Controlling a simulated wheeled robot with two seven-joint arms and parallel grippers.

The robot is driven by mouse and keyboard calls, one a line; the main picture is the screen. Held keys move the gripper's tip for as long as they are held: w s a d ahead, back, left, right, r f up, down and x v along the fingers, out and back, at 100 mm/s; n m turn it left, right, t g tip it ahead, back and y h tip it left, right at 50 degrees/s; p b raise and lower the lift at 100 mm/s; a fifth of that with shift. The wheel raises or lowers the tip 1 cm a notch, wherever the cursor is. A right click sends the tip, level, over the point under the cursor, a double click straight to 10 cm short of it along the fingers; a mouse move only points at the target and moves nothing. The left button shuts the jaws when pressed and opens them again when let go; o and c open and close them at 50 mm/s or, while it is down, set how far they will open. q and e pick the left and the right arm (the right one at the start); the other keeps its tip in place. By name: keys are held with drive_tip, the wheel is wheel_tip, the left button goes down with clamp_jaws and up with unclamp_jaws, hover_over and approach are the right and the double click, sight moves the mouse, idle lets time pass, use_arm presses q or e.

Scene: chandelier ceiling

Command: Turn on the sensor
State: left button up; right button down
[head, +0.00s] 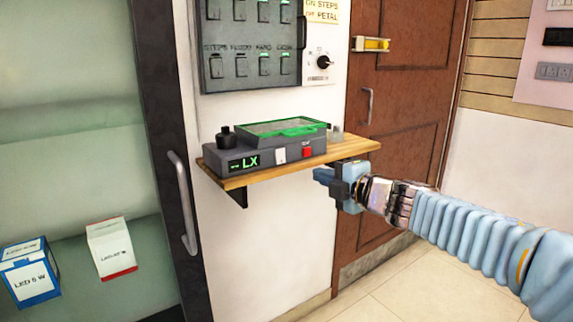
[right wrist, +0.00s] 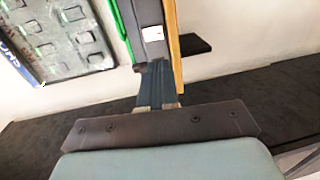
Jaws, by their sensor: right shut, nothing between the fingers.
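The sensor (head: 268,150) is a dark grey box with a green-edged top panel and a black knob. It sits on a wooden shelf (head: 345,152). Its front has a green-lit display reading "LX" (head: 244,163), a white switch (head: 280,155) and a red button (head: 307,152). My right gripper (head: 318,175) is shut and empty, just below and in front of the shelf's right part, pointing left. In the right wrist view the closed fingers (right wrist: 157,68) point towards the sensor (right wrist: 150,15) and a white switch (right wrist: 153,33); contact cannot be told. My left gripper is out of view.
A grey switch panel (head: 250,40) hangs on the wall above, with a rotary knob (head: 322,62) beside it. A brown door (head: 405,100) is at right. A glass-fronted cabinet at left holds a blue-white box (head: 30,275) and a red-white box (head: 112,248).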

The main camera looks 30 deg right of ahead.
sight(281, 163)
drive_tip(key=w, duration=0.4)
drive_tip(key=w+f, duration=0.1)
drive_tip(key=w, duration=0.4)
drive_tip(key=w+a+b, duration=0.1)
drive_tip(key=w, duration=0.3)
drive_tip(key=shift+w+f, duration=0.2)
drive_tip(key=shift+f, duration=0.15)
drive_tip(key=shift+a, duration=0.1)
drive_tip(key=f+b, duration=0.1)
drive_tip(key=b, duration=0.1)
drive_tip(key=shift+w+b, duration=0.15)
drive_tip(key=shift+b, duration=0.2)
drive_tip(key=shift+r+p, duration=0.4)
drive_tip(key=shift+r, duration=0.05)
drive_tip(key=shift+f, duration=0.1)
